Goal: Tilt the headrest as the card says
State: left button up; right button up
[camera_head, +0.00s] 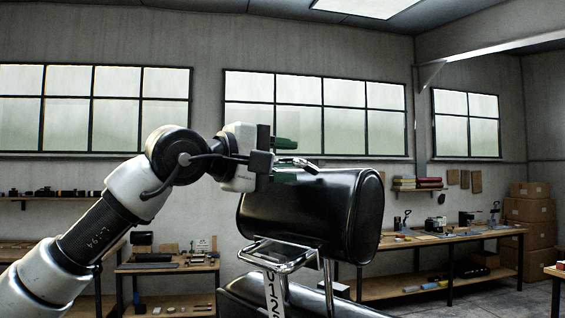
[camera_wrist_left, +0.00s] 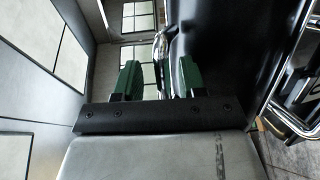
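The black padded headrest (camera_head: 325,212) sits on a chrome frame (camera_head: 290,252), its cushion slightly tilted. A chrome lever (camera_head: 298,162) lies at its upper left edge. My left gripper (camera_head: 285,160) is open beside that edge, with its green fingers above and below the lever's level. In the left wrist view the open left gripper (camera_wrist_left: 159,68) has the chrome lever (camera_wrist_left: 161,48) showing in the gap between its fingers; I cannot tell whether they touch. The headrest (camera_wrist_left: 225,50) is close to the right finger. My right gripper is not in view. No readable card shows.
A white strip with digits (camera_head: 273,293) hangs below the headrest frame. A small white sign (camera_head: 203,244) stands on the left workbench, too small to read. A workbench (camera_head: 440,240) with tools and cardboard boxes (camera_head: 530,215) stand at the right. Air above the headrest is clear.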

pick_arm(q)
jog(key=shift+a+f, duration=0.1)
jog(key=shift+s+a+b, duration=0.2)
jog(key=shift+b, duration=0.1)
jog(key=b+v, duration=0.4)
jog(key=v, duration=0.6)
